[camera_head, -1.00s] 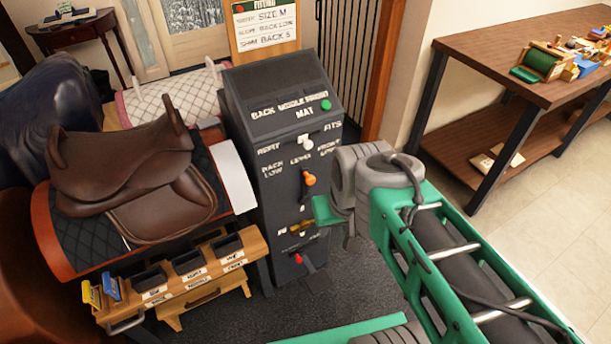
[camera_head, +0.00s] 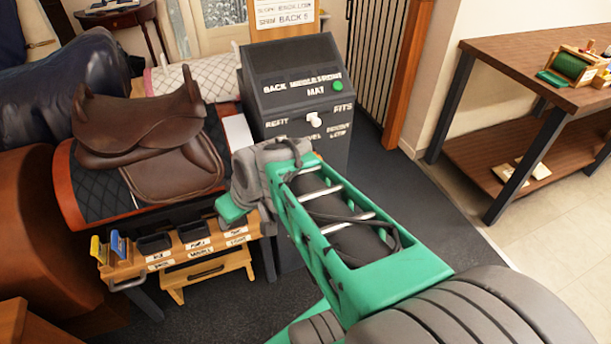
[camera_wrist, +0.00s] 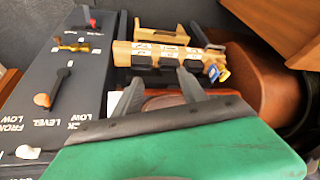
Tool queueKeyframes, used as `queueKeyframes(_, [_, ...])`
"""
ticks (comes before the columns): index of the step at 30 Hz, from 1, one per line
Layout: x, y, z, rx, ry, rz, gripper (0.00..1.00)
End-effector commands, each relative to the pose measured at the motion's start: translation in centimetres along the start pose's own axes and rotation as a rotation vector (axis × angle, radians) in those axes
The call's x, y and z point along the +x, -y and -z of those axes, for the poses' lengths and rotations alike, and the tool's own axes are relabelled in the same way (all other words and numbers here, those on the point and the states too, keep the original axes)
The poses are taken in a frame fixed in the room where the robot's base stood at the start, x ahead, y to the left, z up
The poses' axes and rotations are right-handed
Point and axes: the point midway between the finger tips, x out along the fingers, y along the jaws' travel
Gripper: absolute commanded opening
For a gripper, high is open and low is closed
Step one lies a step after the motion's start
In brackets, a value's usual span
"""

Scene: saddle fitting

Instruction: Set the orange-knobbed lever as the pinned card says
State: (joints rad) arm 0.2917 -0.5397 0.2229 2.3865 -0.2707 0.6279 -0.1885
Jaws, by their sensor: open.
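The orange-knobbed lever (camera_wrist: 42,99) shows in the wrist view on the dark console (camera_wrist: 75,85), left of my gripper. Its knob lies beside the printed word LEVEL, between FRONT LOW and the partly covered back label. In the head view my arm hides this lever. The pinned card (camera_head: 284,12) is cut off at the top of the head view; its lines read slope BACK LOW and shim BACK 5. My gripper (camera_wrist: 160,77) is open and empty, its two grey fingers apart, clear of the lever. In the head view it is left of the console, by the wooden rack.
A white knob (camera_head: 313,119) is on the console above the hidden lever, and a green button (camera_head: 338,86) is higher up. A brass-coloured lever and a red knob (camera_wrist: 92,23) lie beyond the orange one. The wooden rack (camera_head: 190,261) and saddle (camera_head: 150,135) stand left.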

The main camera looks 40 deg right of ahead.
Motion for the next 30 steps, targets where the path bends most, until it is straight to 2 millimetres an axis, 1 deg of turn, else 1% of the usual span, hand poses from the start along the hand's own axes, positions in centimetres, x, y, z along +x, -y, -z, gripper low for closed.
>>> queueKeyframes(1, [5.9,-2.9,-1.1,0.008,-0.079,0.015,0.49])
queueKeyframes(2, [7.7,-4.3,-0.8,0.002,-0.144,0.026,0.49])
queueKeyframes(3, [9.8,-6.5,-0.3,0.0,-0.239,0.031,0.49])
queueKeyframes(5, [12.0,-10.3,0.1,0.008,-0.393,0.019,0.49])
queueKeyframes(6, [12.8,-13.2,0.1,0.022,-0.502,-0.006,0.49])
queueKeyframes(8, [13.2,-17.6,-0.5,0.053,-0.659,-0.065,0.49])
queueKeyframes(9, [12.9,-20.4,-1.1,0.076,-0.757,-0.117,0.49])
queueKeyframes(11, [11.8,-24.3,-2.6,0.112,-0.881,-0.198,0.49])
queueKeyframes(12, [11.0,-26.4,-3.6,0.134,-0.947,-0.251,0.49])
queueKeyframes(13, [10.3,-27.6,-4.3,0.149,-0.988,-0.286,0.49])
queueKeyframes(15, [8.9,-29.7,-5.5,0.173,-1.054,-0.348,0.49])
queueKeyframes(17, [8.2,-30.5,-5.9,0.183,-1.083,-0.376,0.49])
queueKeyframes(18, [7.9,-30.9,-5.8,0.184,-1.091,-0.384,0.49])
queueKeyframes(20, [8.0,-31.1,-5.1,0.185,-1.095,-0.384,0.49])
queueKeyframes(27, [9.8,-32.7,-1.1,0.181,-1.093,-0.38,0.49])
queueKeyframes(30, [10.4,-33.3,0.0,0.183,-1.092,-0.38,0.49])
